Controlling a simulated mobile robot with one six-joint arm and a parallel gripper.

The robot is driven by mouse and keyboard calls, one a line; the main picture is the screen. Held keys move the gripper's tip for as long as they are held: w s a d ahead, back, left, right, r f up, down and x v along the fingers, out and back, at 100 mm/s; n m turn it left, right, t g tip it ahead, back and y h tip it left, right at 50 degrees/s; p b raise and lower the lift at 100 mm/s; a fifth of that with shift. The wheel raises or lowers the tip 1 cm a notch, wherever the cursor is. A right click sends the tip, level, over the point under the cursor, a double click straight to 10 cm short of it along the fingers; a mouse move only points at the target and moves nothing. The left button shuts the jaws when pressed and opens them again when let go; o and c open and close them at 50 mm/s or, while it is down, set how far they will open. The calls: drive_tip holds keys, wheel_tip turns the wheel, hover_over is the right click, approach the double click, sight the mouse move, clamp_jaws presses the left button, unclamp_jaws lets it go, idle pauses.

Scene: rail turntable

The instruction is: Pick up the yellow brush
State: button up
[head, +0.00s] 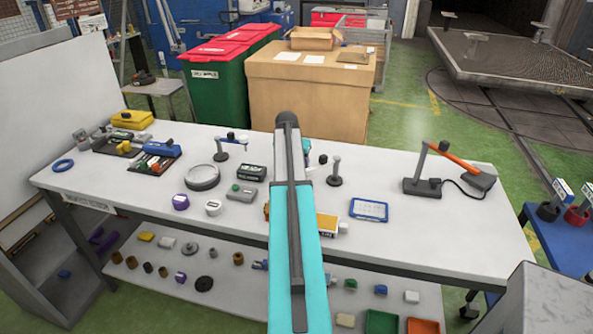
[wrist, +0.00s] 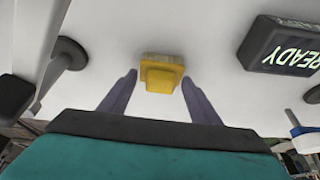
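In the wrist view, a small yellow block-like thing (wrist: 161,66), which I take for the yellow brush, lies on the white tabletop (wrist: 215,30). My gripper (wrist: 159,77) is open, with its two grey-purple fingers to the left and right of the yellow thing. Gaps show between it and both fingers, and nothing is held. I cannot tell how far above the table the fingertips are. In the head view, my teal arm covers the middle of the workbench (head: 120,176) and hides the gripper and the yellow thing.
A dark READY display (wrist: 285,46) is right of the gripper in the wrist view, and a round-based stand (wrist: 70,53) is left. In the head view, a labelled yellow-orange box (head: 327,225), a blue-edged card (head: 369,209) and a grey ring (head: 202,177) lie around my arm.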

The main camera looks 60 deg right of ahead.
drive_tip(key=c, duration=0.6)
drive_tip(key=shift+c, duration=0.2)
drive_tip(key=shift+r+b, duration=1.35)
drive_tip(key=shift+r, duration=3.65)
